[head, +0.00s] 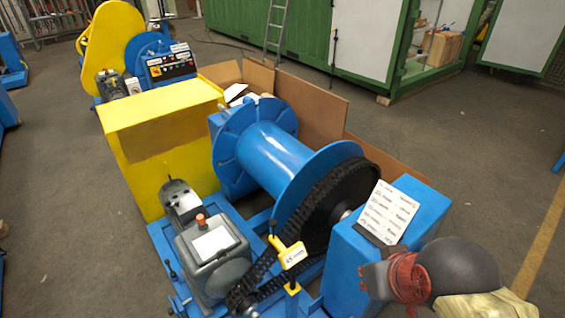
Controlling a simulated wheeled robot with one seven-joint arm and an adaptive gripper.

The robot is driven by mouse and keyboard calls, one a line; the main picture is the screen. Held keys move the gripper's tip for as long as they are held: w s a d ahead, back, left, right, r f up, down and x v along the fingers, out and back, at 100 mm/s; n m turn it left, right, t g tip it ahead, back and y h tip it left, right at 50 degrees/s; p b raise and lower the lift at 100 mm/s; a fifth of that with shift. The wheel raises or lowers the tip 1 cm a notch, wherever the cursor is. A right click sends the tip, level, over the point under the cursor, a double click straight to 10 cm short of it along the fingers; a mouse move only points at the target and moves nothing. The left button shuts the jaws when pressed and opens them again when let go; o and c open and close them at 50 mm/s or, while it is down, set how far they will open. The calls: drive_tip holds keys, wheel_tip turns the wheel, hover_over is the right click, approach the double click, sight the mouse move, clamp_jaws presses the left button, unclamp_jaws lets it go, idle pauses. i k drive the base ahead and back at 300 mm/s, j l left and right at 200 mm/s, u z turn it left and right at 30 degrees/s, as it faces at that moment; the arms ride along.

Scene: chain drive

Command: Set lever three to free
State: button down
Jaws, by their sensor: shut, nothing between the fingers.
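A chain-drive machine stands in front of me, with a blue drum (272,150), a dark chain wheel (345,205) and a grey gearbox (212,257). A yellow tag (291,255) with short dark writing hangs beside the chain, above a yellow-topped post (292,288). An orange knob (201,220) sits on top of the gearbox. I cannot tell which part is lever three or how it is set. A white card (390,212) with several lines of unreadable writing leans on the blue housing (375,265).
A yellow guard (165,135) and brown cardboard panels (312,100) stand behind the drum. A red item (405,280), a dark rounded object (458,268) and pale yellow cloth (487,305) are at the lower right. Clear floor (470,160) lies to the right.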

sight(172, 274)
drive_tip(key=k+j+u, duration=0.1)
drive_tip(key=u, duration=2.8)
drive_tip(key=i+j, duration=0.2)
drive_tip(key=j, duration=0.15)
drive_tip(key=i+j, duration=0.15)
drive_tip(key=j, duration=0.2)
drive_tip(key=i+j, duration=0.2)
drive_tip(key=i+j+z, duration=0.1)
drive_tip(key=j, duration=0.35)
drive_tip(key=i+j, duration=0.2)
drive_tip(key=j, duration=0.15)
drive_tip(key=i+l+z, duration=0.1)
drive_tip(key=i+z, duration=0.75)
drive_tip(key=i+j+z, duration=0.25)
drive_tip(key=i+z, duration=0.2)
drive_tip(key=i+l+z, duration=0.2)
drive_tip(key=i+z, duration=0.25)
drive_tip(key=i, duration=0.2)
drive_tip(key=i+z, duration=0.45)
drive_tip(key=i, duration=0.2)
drive_tip(key=i+j+z, duration=0.3)
drive_tip(key=i+z, duration=0.15)
drive_tip(key=i, duration=0.2)
